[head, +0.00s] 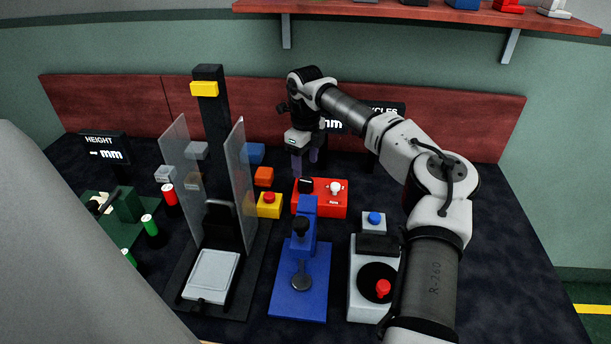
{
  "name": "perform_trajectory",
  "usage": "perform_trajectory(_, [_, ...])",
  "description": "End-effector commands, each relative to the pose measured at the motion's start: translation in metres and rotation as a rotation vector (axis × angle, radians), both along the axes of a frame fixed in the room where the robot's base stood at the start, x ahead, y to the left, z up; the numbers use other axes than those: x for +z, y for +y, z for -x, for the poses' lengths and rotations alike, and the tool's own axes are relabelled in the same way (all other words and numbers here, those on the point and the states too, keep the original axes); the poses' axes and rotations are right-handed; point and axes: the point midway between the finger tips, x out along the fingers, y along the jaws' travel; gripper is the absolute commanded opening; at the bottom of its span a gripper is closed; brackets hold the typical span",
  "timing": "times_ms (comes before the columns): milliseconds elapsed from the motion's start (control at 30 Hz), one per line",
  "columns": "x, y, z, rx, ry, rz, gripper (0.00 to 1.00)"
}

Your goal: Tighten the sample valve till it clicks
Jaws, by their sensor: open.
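No part is readably marked as the sample valve, so I cannot tell for certain which one it is. A red box (320,209) in the middle of the table carries a black block-like part (305,185) and a small white knob (335,187). A grey unit (365,303) at front right has a black disc with a red knob (383,288) and a blue button (375,218) behind. My gripper (305,163) points down with its dark fingers apart, above and behind the left part of the red box. It appears empty; its fingertips are small in this view.
A blue press-like stand (303,270) stands in front of the red box. A yellow box with a red button (269,204) sits to its left. Farther left is a tall stand with clear panels (242,190). A cycles display (388,108) is behind, partly hidden by my arm.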

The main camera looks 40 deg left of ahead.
Motion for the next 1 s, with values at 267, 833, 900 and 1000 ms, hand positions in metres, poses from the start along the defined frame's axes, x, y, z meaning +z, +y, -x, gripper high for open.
perform_trajectory(267, [0.059,0.001,0.0,0.001,-0.002,0.0,0.59])
perform_trajectory(833, [0.083,0.0,0.0,0.002,0.0,0.0,0.59])
perform_trajectory(900, [0.083,0.0,0.0,0.002,0.0,0.0,0.59])
perform_trajectory(1000, [0.083,0.0,0.0,0.002,0.0,0.0,0.59])
